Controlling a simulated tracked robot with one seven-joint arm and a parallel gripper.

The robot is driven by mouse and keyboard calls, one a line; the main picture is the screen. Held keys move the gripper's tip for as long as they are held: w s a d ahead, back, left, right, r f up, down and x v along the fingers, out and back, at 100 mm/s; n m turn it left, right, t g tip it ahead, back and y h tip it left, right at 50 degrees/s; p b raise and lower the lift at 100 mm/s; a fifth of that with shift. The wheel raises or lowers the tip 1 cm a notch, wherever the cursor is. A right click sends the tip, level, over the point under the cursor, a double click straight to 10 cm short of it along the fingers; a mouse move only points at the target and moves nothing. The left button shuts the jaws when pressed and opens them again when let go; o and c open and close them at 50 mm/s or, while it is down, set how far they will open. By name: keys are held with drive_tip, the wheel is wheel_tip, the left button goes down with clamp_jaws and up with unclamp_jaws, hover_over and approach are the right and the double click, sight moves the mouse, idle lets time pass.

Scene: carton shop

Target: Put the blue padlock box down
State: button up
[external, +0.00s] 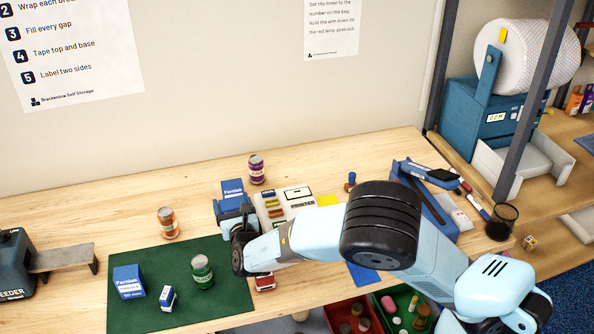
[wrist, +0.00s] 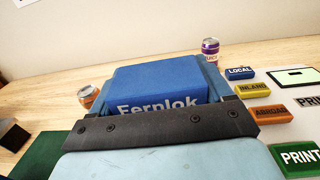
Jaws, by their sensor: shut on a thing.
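The blue padlock box (external: 232,188), with white Fernlok lettering, is between the fingers of my gripper (external: 236,212) at the middle of the bench. My gripper is shut on it. In the wrist view the box (wrist: 165,85) fills the middle, with a pale blue finger on each side; a dark bar hides its lower part. I cannot tell whether its underside touches the bench. A second blue Fernlok box (external: 129,282) stands on the green mat (external: 225,268) at the left, with a smaller blue and white box (external: 168,298) beside it.
An orange-label can (external: 168,222) stands left of the held box and a purple can (external: 257,169) behind it. A green can (external: 202,271) is on the mat. Bare wood (external: 130,205) shows at the back left.

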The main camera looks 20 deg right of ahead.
drive_tip(key=s+d+r, duration=0.1)
drive_tip(key=s, duration=0.1)
drive_tip(key=s+d+r, duration=0.1)
drive_tip(key=s+d, duration=0.1)
drive_tip(key=shift+r, duration=0.1)
drive_tip(key=s+a+n+g+y, duration=0.4)
drive_tip(key=s+a+n+y, duration=0.55)
drive_tip(key=s+a, duration=0.95)
drive_tip(key=s+a+r+n+g+y, duration=0.2)
drive_tip(key=s+a+g, duration=0.3)
drive_tip(key=s, duration=0.8)
drive_tip(key=s+a+r+n+g+y, duration=0.1)
drive_tip(key=s+a+n+g+y, duration=0.3)
drive_tip(key=s, duration=0.9)
drive_tip(key=shift+s+a+r+g+y, duration=0.35)
drive_tip(key=shift+a+g+y, duration=0.25)
drive_tip(key=shift+g, duration=0.3)
drive_tip(key=shift+w, duration=0.15)
